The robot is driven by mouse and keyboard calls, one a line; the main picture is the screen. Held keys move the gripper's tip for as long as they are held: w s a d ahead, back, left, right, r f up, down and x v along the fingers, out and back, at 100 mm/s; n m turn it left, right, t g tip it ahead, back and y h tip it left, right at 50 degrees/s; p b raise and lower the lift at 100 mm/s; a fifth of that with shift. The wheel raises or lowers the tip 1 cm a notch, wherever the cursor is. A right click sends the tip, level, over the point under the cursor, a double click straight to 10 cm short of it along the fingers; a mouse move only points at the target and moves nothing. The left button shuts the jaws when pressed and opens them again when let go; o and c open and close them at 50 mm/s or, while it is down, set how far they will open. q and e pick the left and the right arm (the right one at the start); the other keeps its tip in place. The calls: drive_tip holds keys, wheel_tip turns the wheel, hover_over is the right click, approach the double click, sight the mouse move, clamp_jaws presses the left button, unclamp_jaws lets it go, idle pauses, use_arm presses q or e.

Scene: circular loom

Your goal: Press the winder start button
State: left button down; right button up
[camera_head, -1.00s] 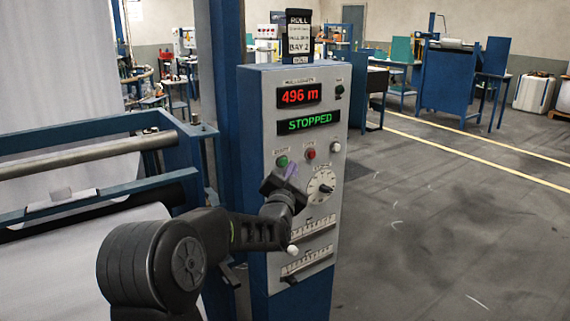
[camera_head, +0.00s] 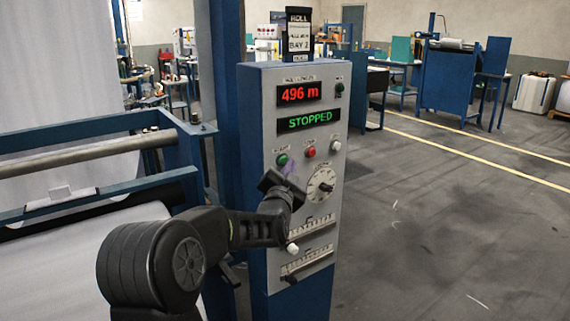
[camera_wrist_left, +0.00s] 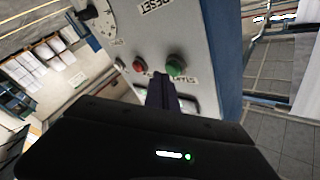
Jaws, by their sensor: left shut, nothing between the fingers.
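The green start button (camera_head: 282,160) sits on the grey control panel (camera_head: 322,218), below the green STOPPED display (camera_head: 308,121). In the left wrist view the green button (camera_wrist_left: 176,66) shows just beyond the fingertips and to their right, with a START label partly visible below it. My left gripper (camera_head: 288,176) is shut and empty in front of the panel, a little below the button. It also shows in the left wrist view (camera_wrist_left: 162,84). I cannot tell whether the fingertips touch the panel. My right gripper is not in view.
A red button (camera_head: 310,152) and a white button (camera_head: 336,146) are right of the green one. A blue frame with rollers (camera_head: 100,150) stands left. The floor at right is open.

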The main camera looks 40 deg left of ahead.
use_arm(q)
drive_tip(key=shift+w+a+b, duration=0.15)
drive_tip(key=shift+a+b, duration=0.15)
drive_tip(key=shift+a, duration=0.25)
idle(0.7)
drive_tip(key=shift+d, duration=0.15)
drive_tip(key=shift+s+d, duration=0.25)
drive_tip(key=shift+d, duration=0.45)
drive_tip(key=d, duration=0.2)
drive_tip(key=s+d, duration=0.1)
drive_tip(key=d, duration=0.2)
drive_tip(key=shift+s, duration=0.2)
idle(0.4)
drive_tip(key=shift+a, duration=0.1)
idle(0.6)
